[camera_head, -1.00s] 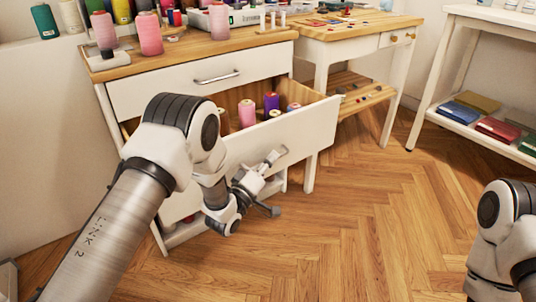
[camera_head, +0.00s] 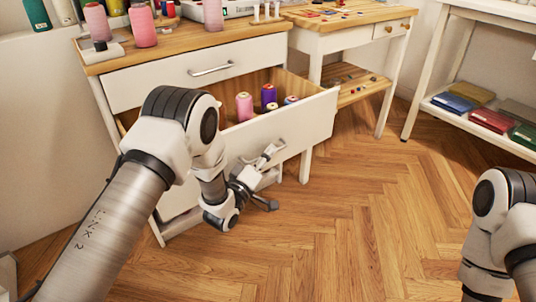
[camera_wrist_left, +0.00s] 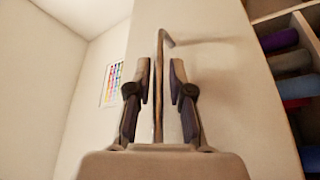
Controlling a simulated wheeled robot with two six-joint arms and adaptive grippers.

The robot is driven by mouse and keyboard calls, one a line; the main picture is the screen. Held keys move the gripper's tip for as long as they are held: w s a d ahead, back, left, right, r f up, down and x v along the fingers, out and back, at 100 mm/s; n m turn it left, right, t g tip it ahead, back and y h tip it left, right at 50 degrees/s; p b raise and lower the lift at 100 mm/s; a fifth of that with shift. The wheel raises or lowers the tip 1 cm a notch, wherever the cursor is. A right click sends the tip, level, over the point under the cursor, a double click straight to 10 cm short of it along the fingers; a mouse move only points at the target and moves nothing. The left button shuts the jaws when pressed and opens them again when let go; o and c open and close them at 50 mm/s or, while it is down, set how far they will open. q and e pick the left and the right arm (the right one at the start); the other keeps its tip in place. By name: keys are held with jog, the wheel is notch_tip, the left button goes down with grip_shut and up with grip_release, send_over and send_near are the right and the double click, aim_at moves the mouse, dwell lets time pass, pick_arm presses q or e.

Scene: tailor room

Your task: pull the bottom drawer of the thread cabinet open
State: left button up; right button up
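The thread cabinet (camera_head: 130,86) stands at the left in the head view, its top drawer shut. The drawer below (camera_head: 312,125) is pulled well out, with pink and purple spools inside. My left gripper (camera_head: 270,158) is at this drawer's front. In the left wrist view a thin metal bar handle (camera_wrist_left: 159,85) runs between the two fingers of my left gripper (camera_wrist_left: 160,80). Gaps show on both sides of the bar, so the fingers are apart around it. My right arm shows at the right edge of the head view; its gripper is out of view.
Spools stand on the cabinet top. A wooden-topped table (camera_head: 345,22) stands behind to the right. A white shelf unit (camera_head: 415,108) with folded fabrics is at the far right. The wooden floor (camera_head: 350,220) in front is clear.

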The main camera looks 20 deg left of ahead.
pick_arm(q)
jog(key=v, duration=1.1)
jog(key=shift+s, duration=0.35)
jog(key=shift+a+f, duration=0.1)
jog(key=s+a+f+m+g+y, duration=0.1)
jog(key=s+f+g+y, duration=0.1)
jog(key=s+f+g, duration=0.55)
jog(key=s+a+f+m+g+y, duration=0.1)
jog(key=s+f+m+g+y, duration=0.2)
jog(key=s+f, duration=0.75)
jog(key=s+a+f+m+g+y, duration=0.1)
jog(key=s+f+m+g, duration=0.2)
jog(key=s, duration=0.4)
jog(key=s+a+f+g, duration=0.2)
jog(key=s+f+g, duration=0.1)
jog(key=s+g, duration=0.35)
notch_tip(320, 180, up, 36)
jog(key=p, duration=3.6)
jog(key=shift+s+d+m+t, duration=0.2)
jog(key=shift+s+m+t, duration=0.1)
jog(key=shift+m, duration=0.1)
jog(key=shift+r+p, duration=0.1)
jog(key=shift+p, duration=0.2)
